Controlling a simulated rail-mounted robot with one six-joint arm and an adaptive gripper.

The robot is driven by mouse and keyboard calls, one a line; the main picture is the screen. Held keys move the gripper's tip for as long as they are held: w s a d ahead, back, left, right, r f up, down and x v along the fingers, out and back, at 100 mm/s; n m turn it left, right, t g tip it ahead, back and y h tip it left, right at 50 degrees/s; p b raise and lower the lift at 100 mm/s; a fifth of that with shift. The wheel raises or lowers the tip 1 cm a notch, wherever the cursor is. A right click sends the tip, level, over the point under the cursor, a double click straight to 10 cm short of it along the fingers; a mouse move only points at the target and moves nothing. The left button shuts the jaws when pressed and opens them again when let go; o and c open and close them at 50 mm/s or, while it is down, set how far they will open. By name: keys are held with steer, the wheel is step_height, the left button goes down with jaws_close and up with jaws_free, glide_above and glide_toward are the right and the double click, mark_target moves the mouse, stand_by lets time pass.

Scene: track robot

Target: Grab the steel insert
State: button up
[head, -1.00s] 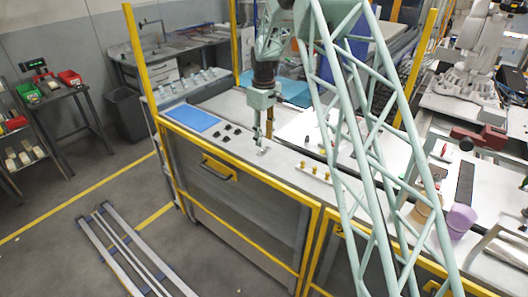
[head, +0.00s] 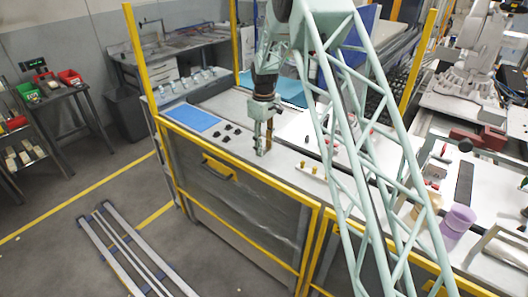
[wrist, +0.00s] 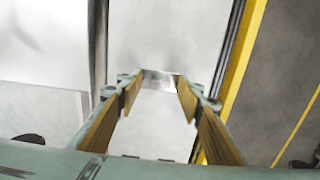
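The steel insert (wrist: 159,77) is a small shiny metal piece between the fingertips of my gripper in the wrist view. My gripper (head: 263,149) points down at the near part of the light bench top. In the wrist view its two fingers (wrist: 160,88), with yellow-brown pads, stand apart on either side of the insert. The insert fills most of the gap, and I cannot tell whether the pads touch it. In the head view the fingertips largely hide the insert.
Several black pieces (head: 227,132) lie left of my gripper beside a blue mat (head: 191,118). Small yellow pieces (head: 315,170) stand to the right. A yellow frame rail (head: 240,167) runs along the bench's near edge. A purple cup (head: 459,218) is farther right.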

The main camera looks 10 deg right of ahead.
mark_target(264, 148)
steer(key=shift+c, duration=0.2)
steer(key=c, duration=0.9)
steer(key=shift+r, duration=0.2)
steer(key=shift+r, duration=1.65)
steer(key=s, duration=0.5)
steer(key=s+r+b, duration=0.1)
steer(key=s, duration=0.4)
steer(key=s+b, duration=0.1)
steer(key=s, duration=0.5)
steer(key=shift+r, duration=0.2)
